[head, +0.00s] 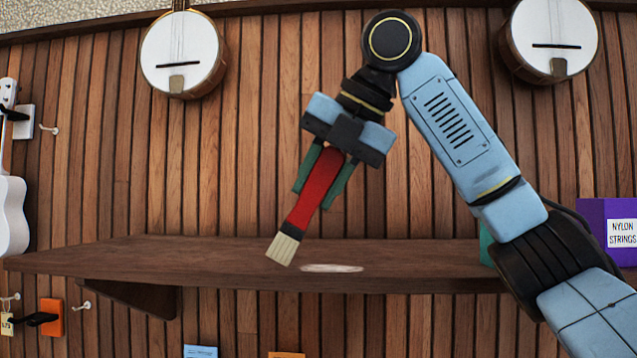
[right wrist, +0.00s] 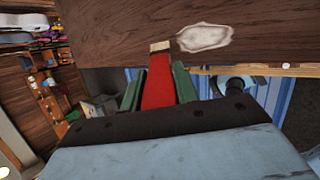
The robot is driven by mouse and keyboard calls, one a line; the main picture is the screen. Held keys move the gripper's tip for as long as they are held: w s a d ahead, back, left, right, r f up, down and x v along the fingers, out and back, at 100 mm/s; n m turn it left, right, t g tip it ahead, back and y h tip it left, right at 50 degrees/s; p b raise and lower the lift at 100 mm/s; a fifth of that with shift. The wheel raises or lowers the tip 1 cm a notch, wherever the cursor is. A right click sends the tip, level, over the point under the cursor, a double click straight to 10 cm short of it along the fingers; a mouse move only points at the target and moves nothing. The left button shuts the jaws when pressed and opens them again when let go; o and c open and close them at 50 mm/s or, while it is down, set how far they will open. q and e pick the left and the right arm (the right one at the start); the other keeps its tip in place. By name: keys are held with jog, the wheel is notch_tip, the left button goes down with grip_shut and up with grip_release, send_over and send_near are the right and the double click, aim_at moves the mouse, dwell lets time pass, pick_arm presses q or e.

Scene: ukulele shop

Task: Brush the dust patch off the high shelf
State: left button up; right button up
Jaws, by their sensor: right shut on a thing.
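The high shelf (head: 220,258) is a dark wooden board across the slatted wall. A pale, whitish dust patch (head: 332,268) lies on its top near the front edge; it also shows in the right wrist view (right wrist: 205,38). My right gripper (head: 318,190) is shut on the red handle of a brush (head: 314,190). The brush points down and to the left, its cream bristles just left of the dust patch in the head view. The bristles look close to the shelf top; I cannot tell if they touch. My left gripper is not in view.
A purple box labelled nylon strings (head: 606,225) stands at the right end, with a green thing (head: 487,246) partly hidden behind my right arm. Two banjos (head: 183,52) hang above. A white ukulele (head: 12,205) hangs at left. The shelf's left part is clear.

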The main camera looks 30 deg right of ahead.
jog(key=shift+s+d, duration=3.7)
jog(key=shift+d, duration=1.05)
jog(key=shift+w+a, duration=1.1)
jog(key=shift+a, duration=0.65)
jog(key=shift+w+a, duration=1.1)
jog(key=shift+a, duration=0.7)
jog(key=shift+w+a, duration=1.1)
jog(key=shift+a, duration=0.65)
jog(key=shift+s+d, duration=0.1)
jog(key=shift+d, duration=0.05)
jog(key=shift+r, duration=2.95)
